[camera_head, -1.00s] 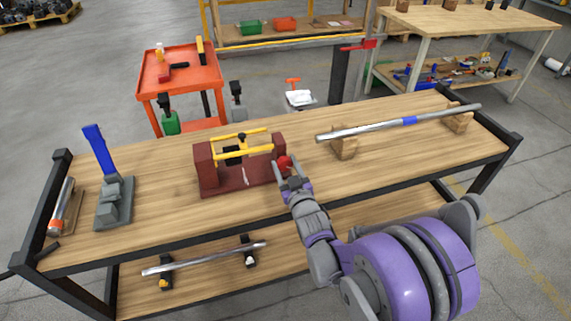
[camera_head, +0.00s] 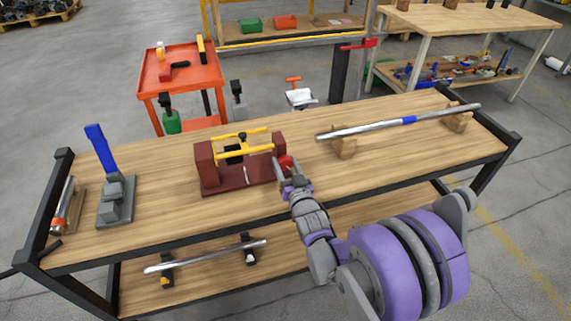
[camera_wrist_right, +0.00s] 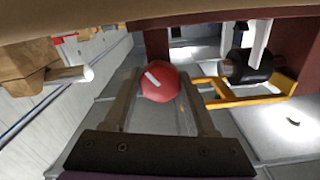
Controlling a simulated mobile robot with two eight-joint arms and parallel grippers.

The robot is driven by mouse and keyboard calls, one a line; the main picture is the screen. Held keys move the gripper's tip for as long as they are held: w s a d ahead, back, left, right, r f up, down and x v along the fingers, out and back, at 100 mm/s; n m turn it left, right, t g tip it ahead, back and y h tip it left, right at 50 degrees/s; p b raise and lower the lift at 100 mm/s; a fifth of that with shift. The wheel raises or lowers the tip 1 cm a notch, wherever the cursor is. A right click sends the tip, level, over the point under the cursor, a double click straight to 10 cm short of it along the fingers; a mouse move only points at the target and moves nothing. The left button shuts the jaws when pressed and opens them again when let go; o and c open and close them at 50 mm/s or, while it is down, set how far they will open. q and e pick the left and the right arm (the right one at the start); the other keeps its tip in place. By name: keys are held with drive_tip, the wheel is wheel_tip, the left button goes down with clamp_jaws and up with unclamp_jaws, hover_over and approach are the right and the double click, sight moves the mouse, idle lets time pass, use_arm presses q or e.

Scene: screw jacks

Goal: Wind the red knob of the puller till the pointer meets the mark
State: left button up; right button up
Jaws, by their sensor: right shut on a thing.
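The puller is a dark red frame (camera_head: 206,168) with yellow bars (camera_head: 245,150) and a black block (camera_head: 234,156) between its end plates. It stands on the workbench, left of the middle. Its red knob (camera_head: 287,162) is at the right end. My right gripper (camera_head: 285,167) is shut on the red knob. In the right wrist view the knob (camera_wrist_right: 160,83) sits between the two fingers and bears a pale stripe. A pale streak shows low on the puller, but I cannot tell whether it is the mark or the pointer. My left gripper is out of view.
On the workbench (camera_head: 160,215), a grey stand with a blue lever (camera_head: 96,140) is to the left. A long metal bar (camera_head: 370,127) rests on wooden blocks to the right. Another bar (camera_head: 205,257) lies on the lower shelf. An orange cart (camera_head: 180,75) stands behind.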

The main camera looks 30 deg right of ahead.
drive_tip(key=o, duration=1.4)
drive_tip(key=shift+s, duration=0.1)
drive_tip(key=v, duration=1)
drive_tip(key=shift+s, duration=0.3)
drive_tip(key=shift+w+d+r+n, duration=0.15)
drive_tip(key=shift+w+d+n, duration=0.05)
drive_tip(key=shift+w+n, duration=0.55)
drive_tip(key=x, duration=1)
drive_tip(key=shift+w, duration=0.2)
